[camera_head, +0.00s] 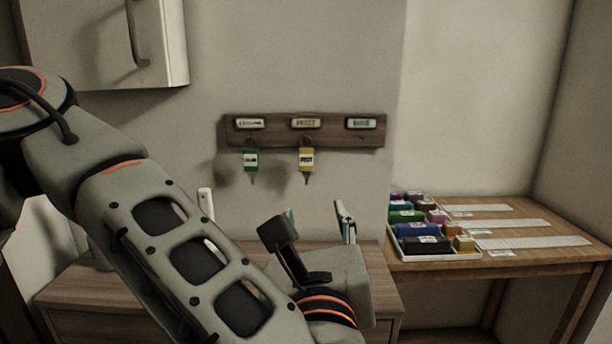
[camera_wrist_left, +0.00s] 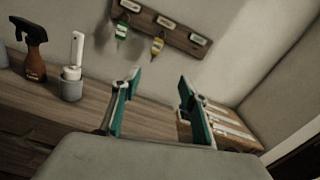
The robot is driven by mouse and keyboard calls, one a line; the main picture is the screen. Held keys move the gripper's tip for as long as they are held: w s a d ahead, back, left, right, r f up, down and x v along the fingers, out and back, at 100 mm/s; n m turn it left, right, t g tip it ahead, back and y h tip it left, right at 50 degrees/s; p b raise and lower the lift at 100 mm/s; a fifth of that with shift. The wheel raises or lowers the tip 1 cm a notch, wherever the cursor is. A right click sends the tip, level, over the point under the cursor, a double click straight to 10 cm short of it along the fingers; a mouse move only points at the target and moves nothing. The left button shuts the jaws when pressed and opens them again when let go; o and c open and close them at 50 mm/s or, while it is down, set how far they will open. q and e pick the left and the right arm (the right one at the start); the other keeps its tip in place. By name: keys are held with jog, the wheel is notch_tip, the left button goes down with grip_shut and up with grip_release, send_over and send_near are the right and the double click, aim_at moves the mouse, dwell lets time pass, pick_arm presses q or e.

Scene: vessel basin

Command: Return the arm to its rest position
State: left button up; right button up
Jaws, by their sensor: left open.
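My left arm comes in from the left in the head view and reaches across the picture over a wooden cabinet. My left gripper (camera_head: 318,216) is at the lower middle, in front of the wall and below the key rack. In the left wrist view its two teal-padded fingers (camera_wrist_left: 158,82) are spread apart with nothing between them. The gripper touches nothing that I can see. Part of it is hidden behind my wrist in the head view. My right gripper is in neither view.
A wooden key rack (camera_head: 290,131) holds a green-tagged key (camera_head: 251,160) and a yellow-tagged key (camera_head: 307,159). A side table (camera_head: 548,260) bears a tray of coloured items (camera_head: 425,230). A spray bottle (camera_wrist_left: 33,55) and a brush holder (camera_wrist_left: 70,86) stand left. A wall cabinet (camera_head: 95,45) hangs upper left.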

pick_arm(q)
jog(key=s+d+f+n+g+h, duration=0.2)
jog(key=d+f+n+g+h, duration=0.45)
jog(key=f, duration=0.45)
jog(key=s+d+f+n+g+h, duration=0.35)
jog(key=d+f+n+g, duration=0.35)
jog(key=f+n, duration=0.4)
jog(key=w+a+f+n+t+y, duration=0.1)
jog(key=w+a+f+n+t, duration=0.2)
jog(key=a+f, duration=0.55)
jog(key=w+a+f+n+t+y, duration=0.1)
jog(key=w+a+f+n+t, duration=0.15)
jog(key=a+f+n, duration=0.6)
jog(key=s+a+f+y, duration=0.5)
jog(key=s+a+f, duration=1)
jog(key=a+f, duration=0.3)
jog(key=shift+s+f+t, duration=0.15)
jog(key=shift+f+t, duration=0.15)
jog(key=shift+f, duration=0.1)
dwell(0.8)
